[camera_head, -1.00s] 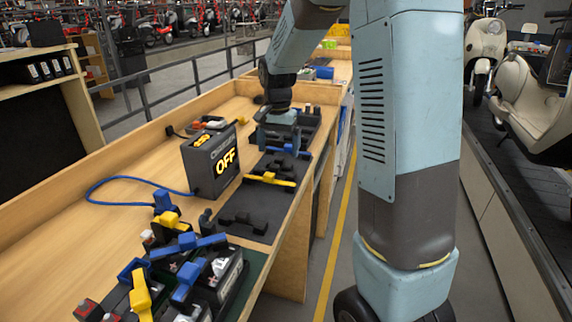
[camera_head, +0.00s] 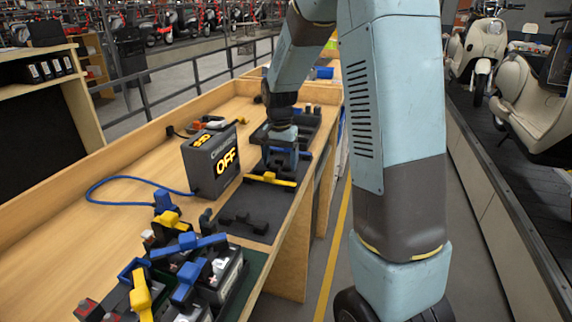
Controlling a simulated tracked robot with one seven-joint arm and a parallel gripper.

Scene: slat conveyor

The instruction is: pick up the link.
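A dark mat (camera_head: 232,205) lies along the right side of the wooden bench. Link-like parts lie on it: a yellow bar on a black piece (camera_head: 271,180), and an all-black piece (camera_head: 244,222) nearer me. I cannot tell which part is the link. My gripper (camera_head: 284,166) points down over the mat, just behind the yellow bar and beside the grey box. It covers the place of a blue-topped part, which is mostly hidden. The fingertips are small and blend with the parts, so their opening and any contact are unclear.
A grey box reading OFF (camera_head: 211,162) stands left of my gripper, with a blue cable (camera_head: 120,190) trailing left. Black cases with blue and yellow clamps (camera_head: 190,265) crowd the near end.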

